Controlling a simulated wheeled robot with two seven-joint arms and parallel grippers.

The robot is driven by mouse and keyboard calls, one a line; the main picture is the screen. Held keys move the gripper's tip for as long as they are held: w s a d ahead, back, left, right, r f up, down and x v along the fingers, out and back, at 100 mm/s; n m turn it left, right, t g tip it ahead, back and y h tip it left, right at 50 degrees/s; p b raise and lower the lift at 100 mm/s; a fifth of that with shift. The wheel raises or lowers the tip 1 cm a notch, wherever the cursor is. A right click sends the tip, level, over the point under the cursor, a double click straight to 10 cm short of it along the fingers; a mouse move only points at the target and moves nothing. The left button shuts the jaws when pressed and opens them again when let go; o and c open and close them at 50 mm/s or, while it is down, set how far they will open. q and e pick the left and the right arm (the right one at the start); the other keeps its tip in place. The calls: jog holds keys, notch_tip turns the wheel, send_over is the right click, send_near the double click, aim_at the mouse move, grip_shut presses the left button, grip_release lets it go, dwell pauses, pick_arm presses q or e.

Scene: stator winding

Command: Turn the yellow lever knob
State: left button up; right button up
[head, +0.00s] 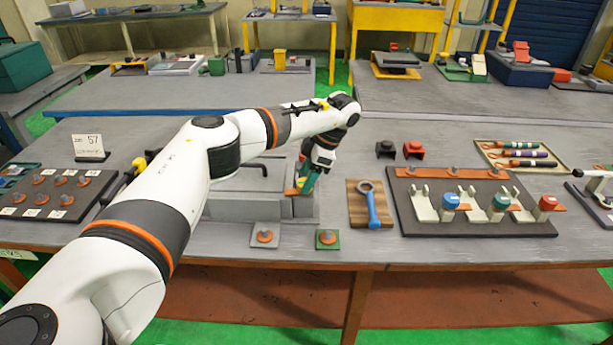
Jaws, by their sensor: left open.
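My left arm reaches across the table from the lower left. Its gripper (305,184) points down over the right end of a grey block-like fixture (302,207). The gripper is open. A small yellow piece (299,183) shows between the fingers, beside orange and green parts; it looks like the lever knob, but it is small and partly covered. I cannot tell whether the fingers touch it. My arm hides much of the fixture's left side. My right gripper is not in view.
Right of the fixture, a blue-handled ring tool (374,208) lies on a wooden board (355,217). A dark rack (407,215) holds coloured clamps. Two small plates (265,241) (328,244) lie in front. A black board with several knobs (22,205) is at left.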

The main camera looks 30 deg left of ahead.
pick_arm(q)
jog(key=b+v, duration=0.2)
jog(key=v, duration=0.9)
jog(key=shift+r, duration=0.3)
jog(key=shift+f, duration=0.1)
